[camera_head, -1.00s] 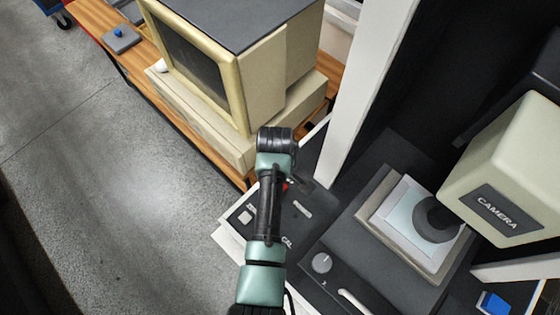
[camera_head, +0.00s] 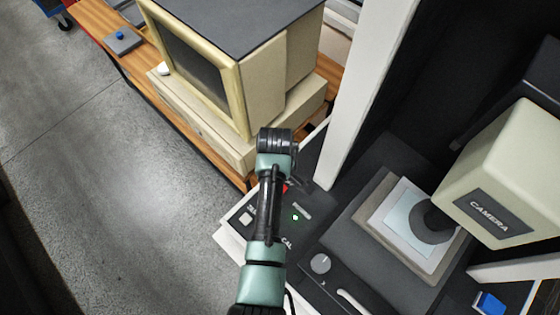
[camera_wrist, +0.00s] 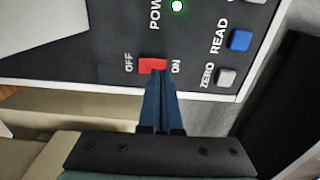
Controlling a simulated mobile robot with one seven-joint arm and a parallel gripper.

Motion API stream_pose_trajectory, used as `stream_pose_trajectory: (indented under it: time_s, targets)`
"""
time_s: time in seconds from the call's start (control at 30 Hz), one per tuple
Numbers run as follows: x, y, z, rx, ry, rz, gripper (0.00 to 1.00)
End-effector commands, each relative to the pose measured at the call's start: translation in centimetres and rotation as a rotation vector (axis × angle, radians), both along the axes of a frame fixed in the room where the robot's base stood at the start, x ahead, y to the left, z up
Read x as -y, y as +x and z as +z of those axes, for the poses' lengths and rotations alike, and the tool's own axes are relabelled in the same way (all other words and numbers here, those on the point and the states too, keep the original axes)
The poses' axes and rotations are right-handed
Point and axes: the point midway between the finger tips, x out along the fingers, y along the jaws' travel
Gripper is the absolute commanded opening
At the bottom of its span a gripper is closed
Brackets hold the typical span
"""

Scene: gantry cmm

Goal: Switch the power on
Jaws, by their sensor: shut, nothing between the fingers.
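The red power switch (camera_wrist: 153,65) sits on the dark control panel between the labels OFF and ON in the wrist view. In the head view only a sliver of its red (camera_head: 285,188) shows beside my arm. My gripper (camera_wrist: 158,75) is shut and empty, with its fingertips at the lower edge of the switch, towards the ON side. A round lamp (camera_wrist: 177,6) by the word POWER glows green. It also shows as a green dot in the head view (camera_head: 295,217).
A blue READ button (camera_wrist: 240,40) and a grey ZERO button (camera_wrist: 227,77) lie right of the switch. In the head view, a beige computer monitor (camera_head: 262,80) stands beyond my arm, a white column (camera_head: 358,90) and the camera head (camera_head: 510,185) to the right.

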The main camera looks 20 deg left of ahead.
Motion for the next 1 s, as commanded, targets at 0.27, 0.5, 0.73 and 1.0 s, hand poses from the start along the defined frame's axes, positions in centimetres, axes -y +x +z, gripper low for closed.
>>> stream_pose_trajectory:
  time_s: [0.27, 0.5, 0.73, 1.0]
  targets:
    - [0.0, 0.0, 2.7, 0.000, 0.000, -0.001, 0.00]
    - [0.0, 0.0, 4.6, 0.000, 0.000, -0.001, 0.00]
    - [0.0, 0.0, 5.0, 0.000, 0.000, -0.001, 0.00]
    - [0.0, 0.0, 4.9, 0.000, 0.000, 0.000, 0.00]
